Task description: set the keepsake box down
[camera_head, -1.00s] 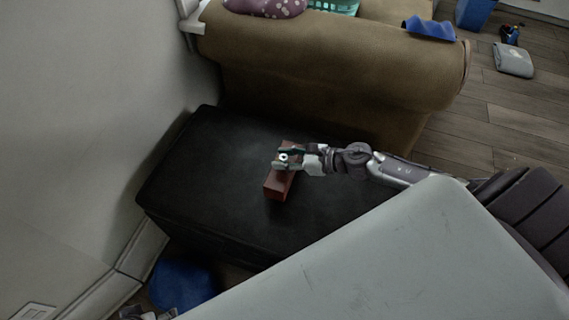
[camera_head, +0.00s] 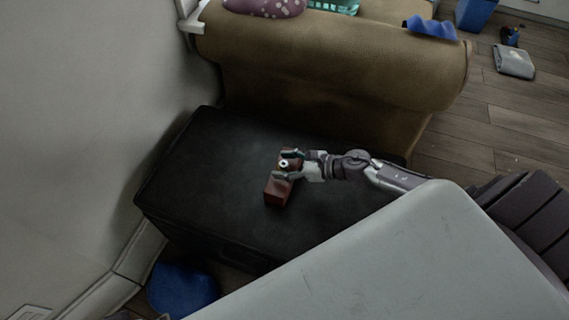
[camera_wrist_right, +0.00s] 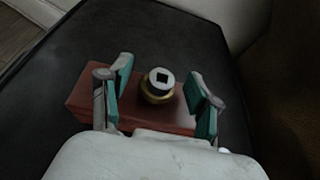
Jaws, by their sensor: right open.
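The keepsake box (camera_head: 278,190) is a reddish-brown block lying on top of a black padded bench (camera_head: 215,190). A round knob with a white top and a brass-coloured base (camera_wrist_right: 159,86) stands on the box in the right wrist view. My right gripper (camera_head: 287,166) is over the box, its fingers on either side of the knob. In the right wrist view the gripper (camera_wrist_right: 160,92) is open, with gaps between the green finger pads and the knob. The box's near side is partly hidden there by the gripper. I cannot make out my left gripper.
A brown sofa (camera_head: 330,70) stands directly behind the bench, and a pale wall (camera_head: 90,130) is on the left. A blue thing (camera_head: 180,290) lies on the floor below the bench. The bench top left of the box is clear.

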